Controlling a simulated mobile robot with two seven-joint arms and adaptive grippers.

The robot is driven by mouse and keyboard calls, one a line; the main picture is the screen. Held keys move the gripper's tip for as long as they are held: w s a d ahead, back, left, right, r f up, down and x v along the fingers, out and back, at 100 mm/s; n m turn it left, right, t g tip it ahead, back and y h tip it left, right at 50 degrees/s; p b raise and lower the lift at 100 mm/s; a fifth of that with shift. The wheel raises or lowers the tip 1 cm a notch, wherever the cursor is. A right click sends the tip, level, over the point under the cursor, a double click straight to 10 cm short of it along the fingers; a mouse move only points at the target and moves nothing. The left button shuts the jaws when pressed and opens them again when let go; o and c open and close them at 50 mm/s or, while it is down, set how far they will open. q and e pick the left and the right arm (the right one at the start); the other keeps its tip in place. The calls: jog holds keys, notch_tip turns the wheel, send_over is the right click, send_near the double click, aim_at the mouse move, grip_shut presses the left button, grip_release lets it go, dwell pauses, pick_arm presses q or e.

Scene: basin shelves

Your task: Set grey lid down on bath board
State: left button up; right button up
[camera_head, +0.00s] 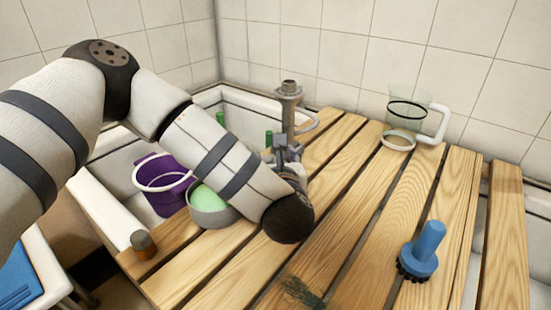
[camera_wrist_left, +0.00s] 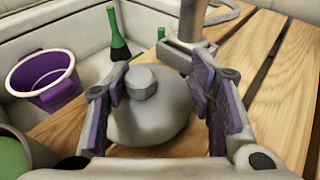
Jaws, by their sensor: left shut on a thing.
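The grey lid (camera_wrist_left: 155,118), domed with a faceted knob on top, sits between the fingers of my left gripper (camera_wrist_left: 170,105) in the left wrist view. The purple-padded fingers stand on either side of it, and the gripper is shut on it. In the head view my forearm hides the lid and most of this gripper (camera_head: 291,154). The bath board (camera_head: 345,215) is a row of wooden slats, and the lid is over or on its far left part (camera_wrist_left: 75,125). I cannot tell whether the lid touches the slats. My right gripper is out of view.
A grey tap-like fixture (camera_head: 288,100) stands just beyond my gripper. A purple bucket (camera_head: 168,192) and a grey bowl with green contents (camera_head: 212,212) are at left. A blue brush (camera_head: 423,250) and clear jug (camera_head: 405,112) stand on the right slats. The middle slats are mostly clear.

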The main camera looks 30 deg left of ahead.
pick_arm(q)
jog(key=o, duration=1)
jog(key=shift+o, duration=0.2)
